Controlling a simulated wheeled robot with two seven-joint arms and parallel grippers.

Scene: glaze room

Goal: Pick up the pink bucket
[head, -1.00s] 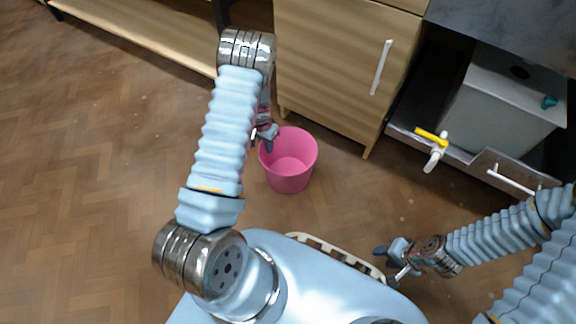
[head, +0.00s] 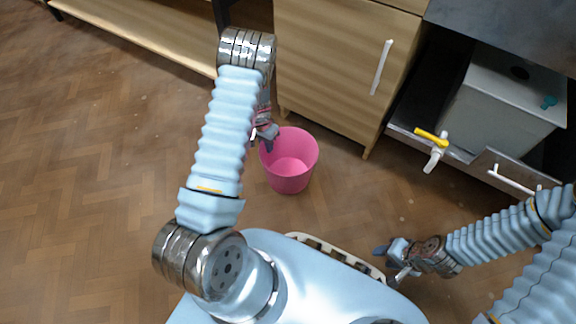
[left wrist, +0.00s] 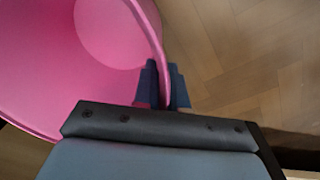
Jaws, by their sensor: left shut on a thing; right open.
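The pink bucket (head: 289,176) stands upright on the wooden floor in front of the cabinet, and looks empty. My left gripper (head: 268,134) is at the bucket's upper left rim. In the left wrist view the bucket (left wrist: 45,60) fills the upper left, and the fingers of my left gripper (left wrist: 166,88) are shut on its rim, one on each side of the wall. In the head view my arm partly hides this grip. My right gripper (head: 390,262) is open and empty at the lower right, well away from the bucket.
A wooden cabinet (head: 330,70) with a white handle stands just behind the bucket. The floor to the left is clear.

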